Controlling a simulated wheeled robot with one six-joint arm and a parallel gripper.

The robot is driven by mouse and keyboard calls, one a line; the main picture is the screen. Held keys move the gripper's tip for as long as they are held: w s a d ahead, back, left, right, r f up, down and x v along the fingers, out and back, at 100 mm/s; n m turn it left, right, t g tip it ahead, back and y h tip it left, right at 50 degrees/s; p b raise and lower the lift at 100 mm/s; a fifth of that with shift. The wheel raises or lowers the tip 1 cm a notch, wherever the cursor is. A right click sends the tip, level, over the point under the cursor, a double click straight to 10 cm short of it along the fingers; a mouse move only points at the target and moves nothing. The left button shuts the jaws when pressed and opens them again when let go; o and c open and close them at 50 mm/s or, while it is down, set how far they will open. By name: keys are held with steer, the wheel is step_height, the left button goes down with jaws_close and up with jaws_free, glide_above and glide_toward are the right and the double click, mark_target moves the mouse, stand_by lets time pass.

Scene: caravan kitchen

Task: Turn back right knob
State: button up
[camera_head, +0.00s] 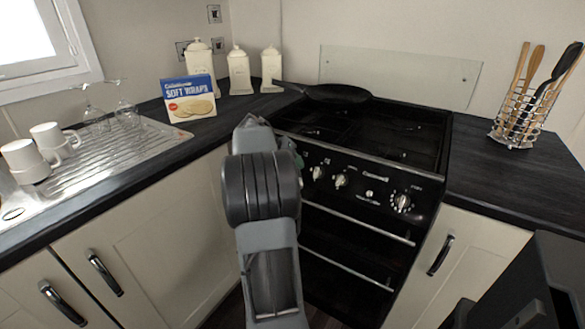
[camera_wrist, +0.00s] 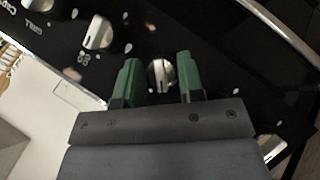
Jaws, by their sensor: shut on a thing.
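The black cooker front (camera_head: 360,188) carries a row of silver knobs. In the wrist view, the green fingers of my gripper (camera_wrist: 160,74) stand on either side of one silver knob (camera_wrist: 161,73) and are shut on it. In the head view my gripper (camera_head: 296,153) is at the left end of the knob row, and my arm hides the knob it holds. Other knobs (camera_head: 340,181) show to its right. In the wrist view, a neighbouring knob (camera_wrist: 98,33) is at the upper left and another (camera_wrist: 269,146) at the lower right. I cannot read the held knob's label.
A black pan (camera_head: 338,94) sits at the back left of the hob. Two oven handles (camera_head: 358,222) run below the knobs. A blue soft wraps box (camera_head: 189,98) and white canisters (camera_head: 239,70) stand on the left worktop; a utensil rack (camera_head: 518,122) stands right.

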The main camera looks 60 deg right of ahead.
steer(key=shift+s+m+t+y+b, duration=0.1)
steer(key=shift+m+t+y+b, duration=0.5)
steer(key=shift+m+t+b, duration=1.4)
steer(key=shift+m+t+p, duration=0.4)
steer(key=shift+m+t, duration=0.1)
steer(key=shift+m, duration=0.2)
steer(key=o, duration=0.9)
steer(key=p+v, duration=0.3)
steer(key=v, duration=1.1)
steer(key=shift+p, duration=0.35)
